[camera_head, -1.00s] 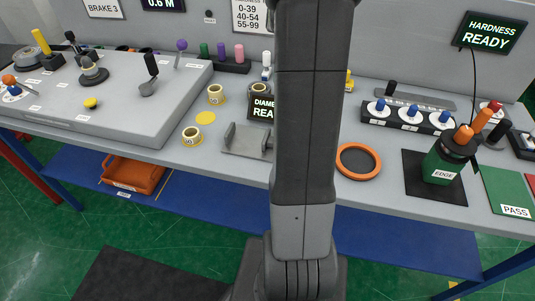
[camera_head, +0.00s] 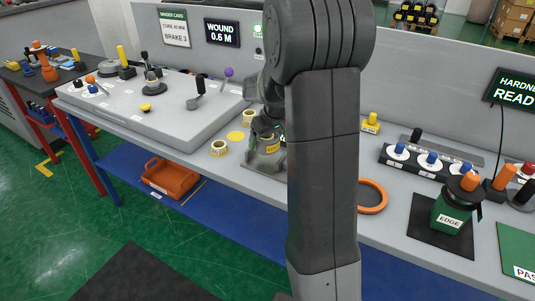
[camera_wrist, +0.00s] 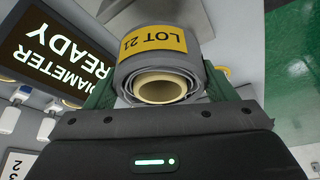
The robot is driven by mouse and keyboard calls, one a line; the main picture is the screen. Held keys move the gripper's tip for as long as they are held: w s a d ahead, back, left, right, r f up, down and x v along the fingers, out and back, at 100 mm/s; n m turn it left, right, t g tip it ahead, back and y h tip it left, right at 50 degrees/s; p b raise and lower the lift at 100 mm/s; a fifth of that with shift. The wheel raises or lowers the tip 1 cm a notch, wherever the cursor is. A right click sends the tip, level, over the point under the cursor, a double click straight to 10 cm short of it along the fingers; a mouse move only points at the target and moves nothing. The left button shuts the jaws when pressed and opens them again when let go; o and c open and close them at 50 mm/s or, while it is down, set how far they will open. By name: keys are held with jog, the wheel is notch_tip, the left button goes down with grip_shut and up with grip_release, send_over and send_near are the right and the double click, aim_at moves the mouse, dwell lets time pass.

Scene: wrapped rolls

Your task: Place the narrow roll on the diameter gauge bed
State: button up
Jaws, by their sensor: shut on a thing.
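My gripper (camera_head: 267,130) is over the diameter gauge bed, partly hidden behind my arm. It is shut on a grey wrapped roll with a yellow label (camera_head: 268,144), which reads LOT 21 in the wrist view. There the roll (camera_wrist: 150,62) sits between the green fingers (camera_wrist: 162,92), its pale hollow core facing the camera. The grey diameter gauge bed (camera_head: 258,168) stands on the bench right beneath the roll. Whether the roll touches the bed I cannot tell. The diameter display (camera_wrist: 60,55) reads READY in the wrist view.
Small yellow rings (camera_head: 219,147) and a yellow disc (camera_head: 235,136) lie left of the bed. An orange ring (camera_head: 373,197) lies to the right, with a green EDGE block (camera_head: 450,212) beyond. A raised grey panel (camera_head: 150,110) with levers fills the bench's left side.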

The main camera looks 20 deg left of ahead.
aim_at(267, 160)
jog(key=shift+f, duration=2.55)
jog(key=o, duration=1.1)
jog(key=shift+o, duration=0.2)
jog(key=shift+r, duration=0.1)
jog(key=shift+r, duration=0.25)
jog(key=v, duration=1.1)
jog(key=shift+s+d+r, duration=0.15)
jog(key=shift+d+r, duration=0.1)
